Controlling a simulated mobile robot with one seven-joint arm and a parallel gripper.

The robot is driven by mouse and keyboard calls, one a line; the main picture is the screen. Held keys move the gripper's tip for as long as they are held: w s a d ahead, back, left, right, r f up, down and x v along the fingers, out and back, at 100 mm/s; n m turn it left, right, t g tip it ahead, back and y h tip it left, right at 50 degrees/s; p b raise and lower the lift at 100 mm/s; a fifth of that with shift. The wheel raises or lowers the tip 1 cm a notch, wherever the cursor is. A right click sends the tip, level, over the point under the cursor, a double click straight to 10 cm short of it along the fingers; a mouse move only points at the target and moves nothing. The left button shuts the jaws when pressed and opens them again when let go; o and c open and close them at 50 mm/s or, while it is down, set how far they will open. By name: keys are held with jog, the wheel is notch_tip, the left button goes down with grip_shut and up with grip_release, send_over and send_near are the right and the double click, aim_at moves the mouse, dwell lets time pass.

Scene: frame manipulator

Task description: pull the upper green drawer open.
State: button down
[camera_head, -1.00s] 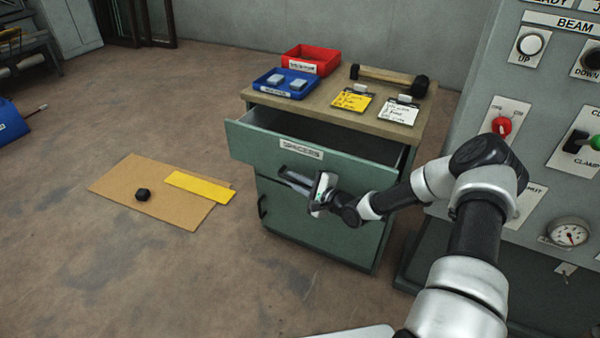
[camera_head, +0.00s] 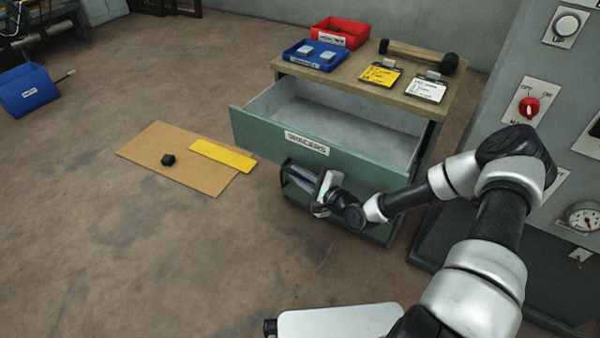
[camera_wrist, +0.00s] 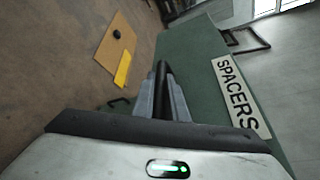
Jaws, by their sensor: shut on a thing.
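The upper green drawer (camera_head: 370,160), labelled SPACERS, is pulled well out of the cabinet. Its grey inside shows and looks empty. Its front also fills the middle of the wrist view (camera_wrist: 190,45). My gripper (camera_head: 302,178) is at the drawer front, just below the label. In the wrist view its fingers (camera_wrist: 164,98) are shut on the dark bar handle (camera_wrist: 163,75). Part of the handle is hidden by the fingers. The green cabinet's lower part is mostly hidden behind the drawer and my arm.
A control panel (camera_head: 490,110) stands close on the right. Cardboard (camera_head: 180,175) with a black block lies on the floor at left. The front floor is open.

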jog(key=c, duration=1.8)
grip_release()
jog(key=shift+o, duration=0.2)
jog(key=p+v, duration=0.2)
jog(key=v, duration=1.5)
jog(key=shift+s, duration=0.25)
jog(key=shift+d+r+p, duration=0.1)
jog(key=shift+p, duration=0.2)
